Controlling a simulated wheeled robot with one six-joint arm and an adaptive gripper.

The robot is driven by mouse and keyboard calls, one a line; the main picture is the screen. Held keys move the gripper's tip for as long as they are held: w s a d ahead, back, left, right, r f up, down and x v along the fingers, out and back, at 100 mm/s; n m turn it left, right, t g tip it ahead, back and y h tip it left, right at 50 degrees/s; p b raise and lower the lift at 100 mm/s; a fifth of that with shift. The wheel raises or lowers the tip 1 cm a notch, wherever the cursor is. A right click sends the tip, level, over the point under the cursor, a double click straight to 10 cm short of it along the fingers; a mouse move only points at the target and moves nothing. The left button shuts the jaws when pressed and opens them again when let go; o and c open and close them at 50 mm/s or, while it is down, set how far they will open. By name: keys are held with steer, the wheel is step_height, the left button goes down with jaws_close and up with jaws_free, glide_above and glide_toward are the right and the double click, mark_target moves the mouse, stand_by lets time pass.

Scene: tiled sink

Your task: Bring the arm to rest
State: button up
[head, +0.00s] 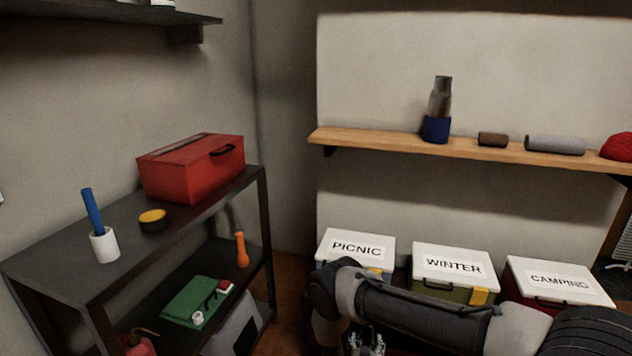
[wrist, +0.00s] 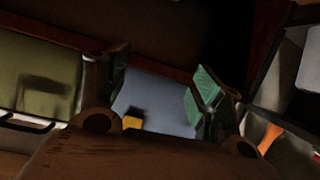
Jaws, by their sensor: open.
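My gripper (head: 366,342) is at the bottom of the head view, in front of the labelled boxes, with my arm reaching in from the lower right. In the wrist view my gripper (wrist: 160,92) shows two green-padded fingers spread apart with nothing held between them. Beyond the fingers is a blue-grey box front (wrist: 155,100) with a yellow latch. The gripper is only partly visible in the head view.
White-lidded boxes PICNIC (head: 357,247), WINTER (head: 453,263) and CAMPING (head: 559,281) stand in a row behind my arm. A dark shelf unit (head: 60,254) with a red toolbox (head: 190,170) stands at left. A wooden wall shelf (head: 470,151) holds several items.

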steer(key=s+a+f+n+g+y, duration=0.1)
steer(key=s+a+f+g+y, duration=0.15)
steer(key=s+f+g, duration=0.2)
steer(key=a+r+n+g, duration=0.1)
steer(key=a+r+g, duration=0.2)
steer(key=r+g, duration=0.2)
steer(key=s+d+r+n+g+y, duration=0.1)
steer(key=s+r+g, duration=0.2)
steer(key=r, duration=1)
steer(key=s+d+r+n+g, duration=0.1)
steer(key=s+r+g, duration=0.2)
steer(key=r, duration=1)
steer(key=s+d+r+t, duration=0.2)
steer(key=s+d+r, duration=0.4)
steer(key=r, duration=0.7)
steer(key=s+d+r+m+t, duration=0.1)
steer(key=s+d+r, duration=0.6)
steer(key=r, duration=0.7)
steer(key=s+d+r+m+t, duration=0.1)
steer(key=s+d+r+t, duration=0.2)
steer(key=s+d+r, duration=0.4)
steer(key=shift+s+d+r, duration=0.2)
steer(key=shift+d+r, duration=0.6)
steer(key=shift+r, duration=2.45)
